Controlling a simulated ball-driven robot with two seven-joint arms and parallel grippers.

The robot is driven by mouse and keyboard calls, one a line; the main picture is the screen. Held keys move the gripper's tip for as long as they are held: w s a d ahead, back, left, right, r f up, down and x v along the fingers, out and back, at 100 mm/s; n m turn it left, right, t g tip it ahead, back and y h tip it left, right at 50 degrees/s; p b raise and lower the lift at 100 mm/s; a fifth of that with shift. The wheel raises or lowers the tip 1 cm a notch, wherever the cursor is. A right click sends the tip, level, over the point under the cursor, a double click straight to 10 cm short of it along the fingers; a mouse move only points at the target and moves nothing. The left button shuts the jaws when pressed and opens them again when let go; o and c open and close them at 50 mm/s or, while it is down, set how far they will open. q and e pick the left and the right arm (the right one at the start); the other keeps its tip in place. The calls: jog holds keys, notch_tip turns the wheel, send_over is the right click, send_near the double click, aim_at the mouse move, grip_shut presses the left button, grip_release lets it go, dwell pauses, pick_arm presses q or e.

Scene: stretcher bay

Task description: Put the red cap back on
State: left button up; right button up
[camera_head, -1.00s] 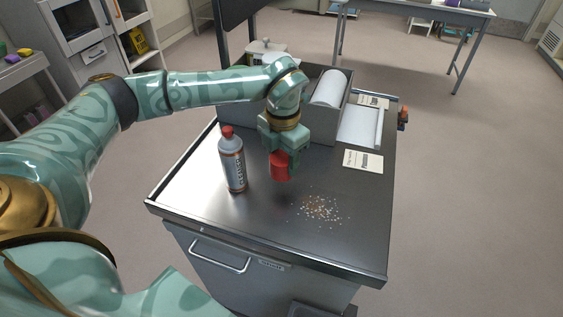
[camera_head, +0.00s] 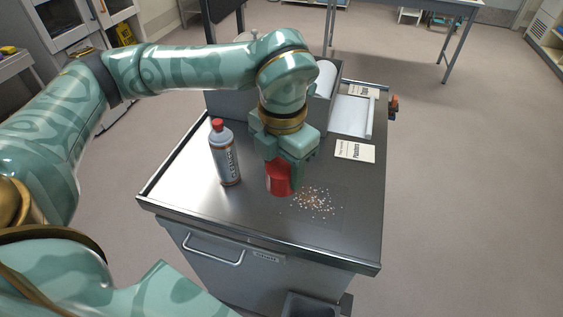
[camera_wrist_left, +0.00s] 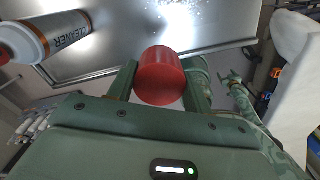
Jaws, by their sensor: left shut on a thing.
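The red cap (camera_head: 279,178), a plain cylinder, is between the fingers of my left gripper (camera_head: 284,172), which is shut on it. The cap also shows in the left wrist view (camera_wrist_left: 162,76), between both fingers. It is just over or on the cart top; I cannot tell if it touches. A grey bottle (camera_head: 227,163) marked CLEANER stands upright to the left of the gripper, apart from it, with a narrow red top (camera_head: 217,125). The bottle also shows at the upper left of the left wrist view (camera_wrist_left: 50,42). My right gripper is not in view.
The metal cart top (camera_head: 220,205) has a scatter of small crumbs (camera_head: 315,203) right of the cap. A Plasters card (camera_head: 355,152) and a pale tray (camera_head: 350,115) lie at the right. A grey bin stands behind my gripper. The front left of the top is clear.

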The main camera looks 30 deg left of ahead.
pick_arm(q)
jog(key=m, duration=0.2)
jog(key=f+m, duration=0.1)
jog(key=shift+m+b, duration=0.3)
jog(key=shift+m, duration=0.1)
jog(key=m, duration=0.2)
jog(key=f+m, duration=0.1)
jog(key=m, duration=0.2)
jog(key=shift+a+f+b, duration=0.15)
jog(key=shift+b, duration=0.2)
jog(key=f+m, duration=0.1)
jog(key=m, duration=0.7)
jog(key=f+m+b, duration=0.1)
jog(key=f+m, duration=0.1)
jog(key=m, duration=0.6)
jog(key=f+m+b, duration=0.1)
jog(key=f+m, duration=0.1)
jog(key=m, duration=0.6)
jog(key=shift+s+a+f+m, duration=0.1)
jog(key=shift+s+a+m, duration=0.1)
jog(key=shift+a+m, duration=0.15)
